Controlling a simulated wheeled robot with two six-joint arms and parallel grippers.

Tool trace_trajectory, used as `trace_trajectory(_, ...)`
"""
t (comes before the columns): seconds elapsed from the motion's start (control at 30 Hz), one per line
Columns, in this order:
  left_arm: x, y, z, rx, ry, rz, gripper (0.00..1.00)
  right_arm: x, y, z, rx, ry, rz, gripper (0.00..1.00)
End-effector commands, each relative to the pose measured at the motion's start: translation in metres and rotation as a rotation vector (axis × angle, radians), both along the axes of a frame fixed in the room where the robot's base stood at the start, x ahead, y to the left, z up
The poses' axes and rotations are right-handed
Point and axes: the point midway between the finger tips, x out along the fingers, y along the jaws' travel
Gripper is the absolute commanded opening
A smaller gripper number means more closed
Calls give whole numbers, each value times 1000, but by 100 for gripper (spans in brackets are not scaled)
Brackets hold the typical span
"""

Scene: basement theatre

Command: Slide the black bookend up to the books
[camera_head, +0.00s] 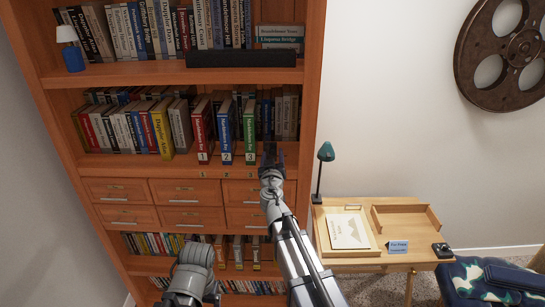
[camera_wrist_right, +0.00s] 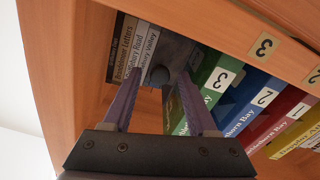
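In the head view my right gripper (camera_head: 270,158) reaches the middle shelf, just right of the green book marked 3 (camera_head: 250,130). A blue book marked 2 (camera_head: 226,133) and a red book marked 1 (camera_head: 203,133) stand upright left of it. In the right wrist view the two fingers (camera_wrist_right: 160,82) are spread apart. A dark grey plate, apparently the bookend (camera_wrist_right: 178,49), shows beyond and between them, beside the green book (camera_wrist_right: 203,88). The fingers partly hide it, and contact cannot be told. Only links of my left arm show at the bottom.
Grey books (camera_wrist_right: 124,48) stand behind, at the shelf's side. A yellow book (camera_head: 162,133) leans farther left. A shelf board (camera_head: 170,73) runs above. A desk (camera_head: 370,262) with a green lamp (camera_head: 325,152) stands right of the bookcase.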

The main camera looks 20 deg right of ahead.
Motion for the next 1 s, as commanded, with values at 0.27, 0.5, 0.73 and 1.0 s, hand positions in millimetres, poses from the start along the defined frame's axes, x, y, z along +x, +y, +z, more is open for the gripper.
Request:
trace_trajectory(0.27, 0, 0, 0, 0, 0, 0, 80, 0, 0, 0, 0, 0, 0, 25)
trace_trajectory(0.5, 0, 0, 0, 0, 0, 0, 80, 0, 0, 0, 0, 0, 0, 0)
trace_trajectory(0.73, 0, 0, 0, 0, 0, 0, 80, 0, 0, 0, 0, 0, 0, 0)
trace_trajectory(1.0, 0, 0, 0, 0, 0, 0, 80, 0, 0, 0, 0, 0, 0, 0)
